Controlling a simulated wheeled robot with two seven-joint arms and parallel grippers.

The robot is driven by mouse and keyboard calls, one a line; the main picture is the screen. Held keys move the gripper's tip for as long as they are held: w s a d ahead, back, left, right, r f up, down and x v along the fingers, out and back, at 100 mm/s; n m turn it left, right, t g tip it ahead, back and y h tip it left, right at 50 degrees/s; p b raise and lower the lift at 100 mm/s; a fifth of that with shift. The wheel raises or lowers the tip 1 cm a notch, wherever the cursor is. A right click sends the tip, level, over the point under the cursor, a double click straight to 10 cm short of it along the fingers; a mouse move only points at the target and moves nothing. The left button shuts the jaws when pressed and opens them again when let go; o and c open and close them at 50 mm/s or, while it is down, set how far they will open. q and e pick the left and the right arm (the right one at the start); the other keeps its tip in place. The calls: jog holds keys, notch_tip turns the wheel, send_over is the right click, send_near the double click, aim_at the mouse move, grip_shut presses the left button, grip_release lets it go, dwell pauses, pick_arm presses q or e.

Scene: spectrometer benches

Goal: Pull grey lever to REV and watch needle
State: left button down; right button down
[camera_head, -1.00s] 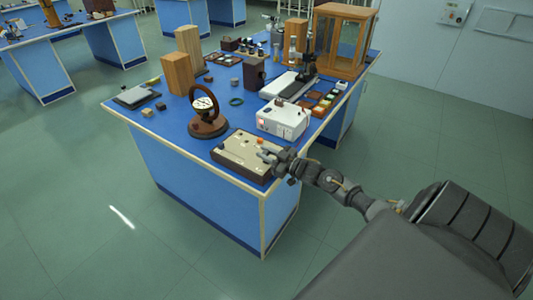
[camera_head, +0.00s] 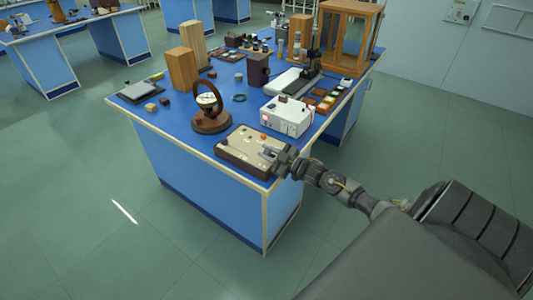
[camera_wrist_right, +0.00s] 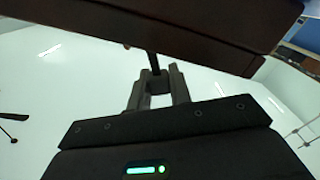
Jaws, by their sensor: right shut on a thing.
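The lever box (camera_head: 240,153), with a cream top, dark sides and an orange knob (camera_head: 264,136), sits at the near corner of the blue bench. My right gripper (camera_head: 270,153) is at its right front edge. In the right wrist view, my right gripper (camera_wrist_right: 158,82) is shut on a thin dark rod (camera_wrist_right: 154,63), which looks like the lever, below a dark overhanging box side (camera_wrist_right: 190,32). The lever's position and its marks cannot be read. The ring instrument (camera_head: 212,121) stands behind the box; its pale dial (camera_head: 206,99) shows, but the needle is too small to read. My left gripper is out of view.
A white power box (camera_head: 286,116) stands just right of and behind the lever box. Wooden blocks (camera_head: 180,72), a dark block (camera_head: 258,70) and a glazed wooden case (camera_head: 347,38) stand further back. The floor in front of the bench is clear.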

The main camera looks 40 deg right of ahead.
jog(key=c, duration=1.3)
grip_release()
jog(key=shift+s, duration=0.1)
jog(key=shift+b+v, duration=0.95)
jog(key=shift+v, duration=4.4)
